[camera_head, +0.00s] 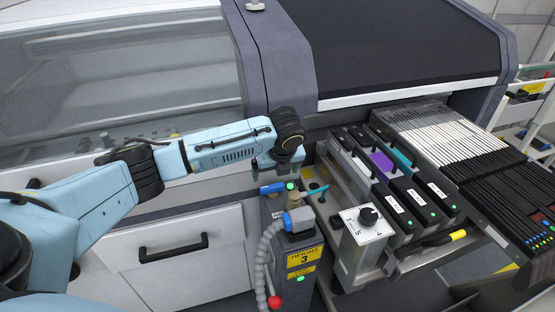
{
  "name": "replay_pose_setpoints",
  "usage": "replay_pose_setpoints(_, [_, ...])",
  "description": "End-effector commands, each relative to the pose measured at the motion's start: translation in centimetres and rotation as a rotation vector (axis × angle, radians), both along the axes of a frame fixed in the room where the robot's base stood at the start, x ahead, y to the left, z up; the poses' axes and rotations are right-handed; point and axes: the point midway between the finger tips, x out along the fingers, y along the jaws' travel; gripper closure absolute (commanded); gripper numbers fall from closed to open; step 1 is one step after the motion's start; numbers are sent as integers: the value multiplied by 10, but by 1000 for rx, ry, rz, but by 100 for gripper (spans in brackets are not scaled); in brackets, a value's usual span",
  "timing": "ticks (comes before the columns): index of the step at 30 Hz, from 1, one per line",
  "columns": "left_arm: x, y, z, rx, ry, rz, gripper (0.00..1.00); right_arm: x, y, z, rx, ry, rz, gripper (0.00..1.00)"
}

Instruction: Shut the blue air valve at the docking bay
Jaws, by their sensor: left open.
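The blue air valve handle (272,188) lies roughly level on top of the docking bay post (276,232), beside a green light (290,186). A partly hidden label sits just below it. My left gripper (277,166) points down just above the valve handle. It is open and seems apart from the handle, with nothing between its fingers. The wrist hides part of the space behind it. My right gripper is not in view.
A blue-grey connector with a grey hose (266,262) and a red knob (274,301) stand close by. To the right are a dial plate (366,222), black feeder cassettes (399,206) and a row of white-and-black feeders (440,140). White drawers (180,262) are at the left.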

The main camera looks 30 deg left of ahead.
Motion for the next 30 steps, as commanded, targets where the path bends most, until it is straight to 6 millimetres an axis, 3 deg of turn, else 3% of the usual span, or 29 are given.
replay_pose_setpoints(3, [-6,-6,22,0,-2,-2,9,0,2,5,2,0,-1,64])
replay_pose_setpoints(9, [-11,-12,39,0,0,1,9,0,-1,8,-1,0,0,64])
replay_pose_setpoints(30, [-12,-13,41,0,1,0,9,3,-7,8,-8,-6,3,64])
